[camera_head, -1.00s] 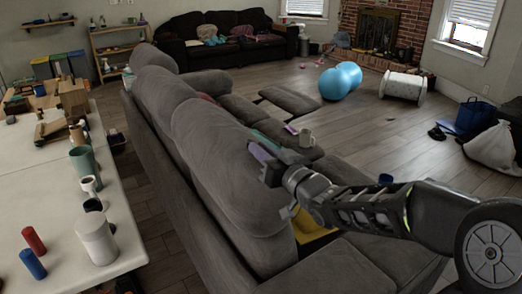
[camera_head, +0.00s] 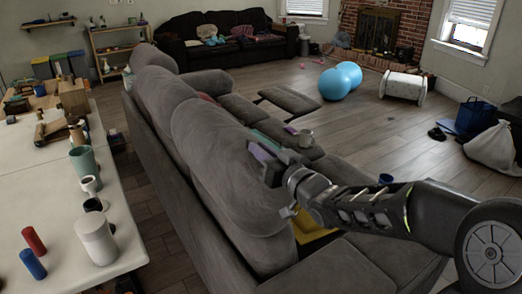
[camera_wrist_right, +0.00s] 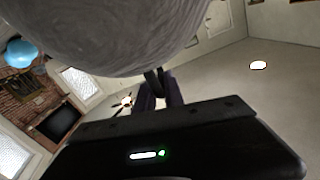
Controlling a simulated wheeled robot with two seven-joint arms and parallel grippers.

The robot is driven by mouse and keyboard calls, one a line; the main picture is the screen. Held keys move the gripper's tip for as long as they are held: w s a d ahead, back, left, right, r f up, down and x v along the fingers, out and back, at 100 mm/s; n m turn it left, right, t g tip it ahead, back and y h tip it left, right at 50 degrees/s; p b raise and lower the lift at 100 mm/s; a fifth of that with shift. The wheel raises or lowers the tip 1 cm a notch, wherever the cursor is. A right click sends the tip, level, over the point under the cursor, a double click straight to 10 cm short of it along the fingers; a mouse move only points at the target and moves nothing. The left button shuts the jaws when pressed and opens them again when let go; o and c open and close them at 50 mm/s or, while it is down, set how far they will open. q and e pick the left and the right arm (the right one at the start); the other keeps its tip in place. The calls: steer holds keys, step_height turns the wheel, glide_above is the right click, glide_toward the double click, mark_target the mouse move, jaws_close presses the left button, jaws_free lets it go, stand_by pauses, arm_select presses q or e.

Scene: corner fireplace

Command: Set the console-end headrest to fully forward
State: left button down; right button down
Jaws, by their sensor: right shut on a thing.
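The long grey sofa (camera_head: 150,135) runs away from me, with several rounded headrests along its back. The nearest headrest (camera_head: 212,135) is the large cushion beside my right gripper (camera_head: 264,158). It stands raised and leans slightly toward the seats; its exact tilt is hard to tell. My right gripper is shut on its front edge, with purple finger pads against the grey fabric. In the right wrist view the headrest (camera_wrist_right: 110,35) bulges across the top and the right gripper's fingers (camera_wrist_right: 158,90) meet its lower edge. My left gripper is out of view.
A white table (camera_head: 50,195) with cups, blocks and cylinders stands at the left behind the sofa. Blue balls (camera_head: 340,82) lie on open floor beyond.

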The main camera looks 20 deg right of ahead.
steer(key=shift+r, duration=0.1)
steer(key=shift+w+d+r+m+p, duration=0.1)
steer(key=shift+d+r+m+p, duration=0.1)
steer(key=shift+d+p, duration=0.25)
steer(key=shift+w+d+r+m+p, duration=0.1)
steer(key=shift+d+m+p, duration=0.1)
steer(key=shift+d+p, duration=0.15)
steer(key=d+m+p, duration=0.1)
steer(key=d, duration=0.1)
steer(key=d+m+p, duration=0.1)
steer(key=d+p, duration=0.1)
steer(key=d+m+p, duration=0.1)
steer(key=d+p, duration=0.1)
steer(key=shift+w+d+r, duration=0.3)
steer(key=shift+w+d, duration=0.1)
steer(key=w+d+f+m+p, duration=0.1)
steer(key=d+f+m+p, duration=0.2)
steer(key=d, duration=0.6)
steer(key=shift+w+d+f+m+p, duration=0.15)
steer(key=shift+d+f+m+p, duration=0.1)
steer(key=shift+m+p, duration=0.35)
steer(key=c, duration=1.5)
jaws_free()
